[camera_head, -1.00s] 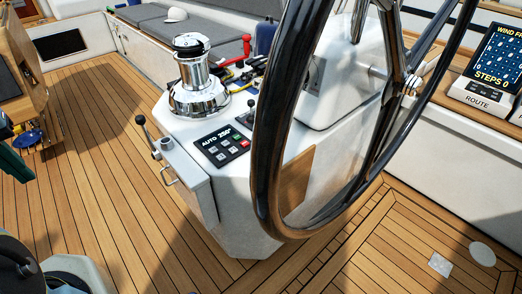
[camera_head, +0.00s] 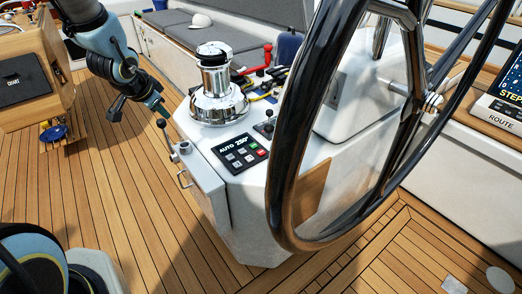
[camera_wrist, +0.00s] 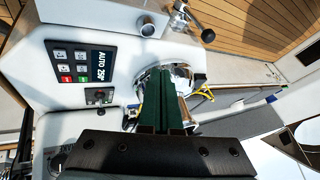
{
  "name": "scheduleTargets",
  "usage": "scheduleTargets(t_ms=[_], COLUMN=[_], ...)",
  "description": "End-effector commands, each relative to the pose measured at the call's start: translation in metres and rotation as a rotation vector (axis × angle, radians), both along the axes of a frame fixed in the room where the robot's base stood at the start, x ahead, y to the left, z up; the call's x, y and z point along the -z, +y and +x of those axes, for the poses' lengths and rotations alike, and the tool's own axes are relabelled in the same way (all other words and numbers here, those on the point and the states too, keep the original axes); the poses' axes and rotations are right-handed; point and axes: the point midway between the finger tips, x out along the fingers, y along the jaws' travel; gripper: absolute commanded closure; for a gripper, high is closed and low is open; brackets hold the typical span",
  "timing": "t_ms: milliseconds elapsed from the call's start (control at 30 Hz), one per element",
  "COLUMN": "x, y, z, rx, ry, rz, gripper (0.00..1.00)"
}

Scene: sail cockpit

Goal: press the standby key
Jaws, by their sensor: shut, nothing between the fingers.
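The black autopilot panel (camera_head: 240,152) is set in the white console top, with a display reading AUTO 250 and several keys. It also shows turned sideways at the left of the wrist view (camera_wrist: 99,66). Most keys are pale grey; one is green (camera_head: 254,148) and one is red (camera_head: 262,154). The key labels are too small to read, so I cannot tell which is standby. My gripper (camera_head: 157,106) is left of the winch and apart from the panel. Its dark green fingers (camera_wrist: 163,85) are shut and empty.
A chrome winch (camera_head: 215,85) stands behind the panel, close to my gripper. A lever (camera_head: 165,132) rises at the console's left edge. A small joystick (camera_head: 268,120) is right of the panel. The big black steering wheel (camera_head: 288,150) stands to the right.

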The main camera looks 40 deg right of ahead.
Motion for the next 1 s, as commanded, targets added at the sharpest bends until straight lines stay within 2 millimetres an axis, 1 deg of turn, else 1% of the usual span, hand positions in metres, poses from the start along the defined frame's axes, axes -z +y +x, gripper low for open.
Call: scheduleTargets(t_ms=[33, 67, 100, 167, 200, 300, 400, 500, 600, 1000], x=[0.008, 0.011, 0.016, 0.023, 0.027, 0.036, 0.043, 0.048, 0.049, 0.051], y=[-0.036, -0.054, -0.078, -0.111, -0.13, -0.168, -0.193, -0.207, -0.213, -0.213], z=[-0.011, -0.018, -0.028, -0.046, -0.059, -0.091, -0.118, -0.134, -0.142, -0.143], rx=[0.127, 0.198, 0.29, 0.42, 0.499, 0.669, 0.79, 0.864, 0.896, 0.898], ry=[-0.027, -0.046, -0.069, -0.1, -0.116, -0.148, -0.167, -0.179, -0.184, -0.184], rz=[-0.009, -0.019, -0.033, -0.055, -0.069, -0.107, -0.138, -0.157, -0.168, -0.169], gripper=[1.0, 1.0, 1.0, 1.0, 1.0, 1.0, 1.0, 1.0, 1.0, 1.0])
